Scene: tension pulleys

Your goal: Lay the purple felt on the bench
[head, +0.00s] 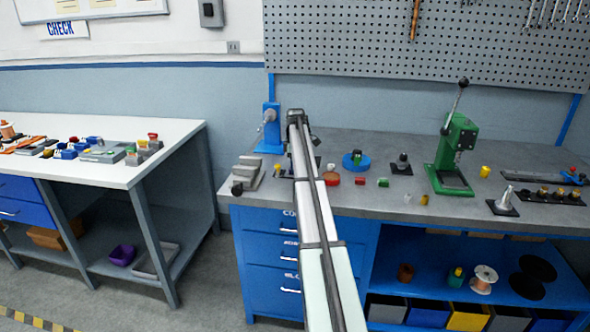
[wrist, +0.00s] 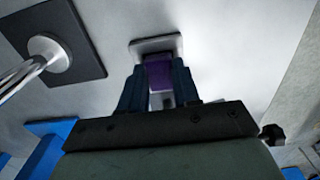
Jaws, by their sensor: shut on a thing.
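The purple felt (wrist: 159,76) shows in the wrist view as a small purple piece between the two dark fingers of my gripper (wrist: 160,82). My gripper is shut on it. A pale, rounded plate or block lies just beyond the felt, and I cannot tell whether they touch. The grey bench (head: 420,212) is in the middle and right of the head view. My arm reaches over it toward its back left part. In the head view the fingers and the felt are hidden by my arm.
A blue press (head: 270,130) stands left of my arm, with grey stepped blocks (head: 248,172) in front. Right of my arm are a blue round piece (head: 356,161), small coloured blocks and a green press (head: 456,155). A metal post on a black plate (wrist: 62,45) is near my gripper.

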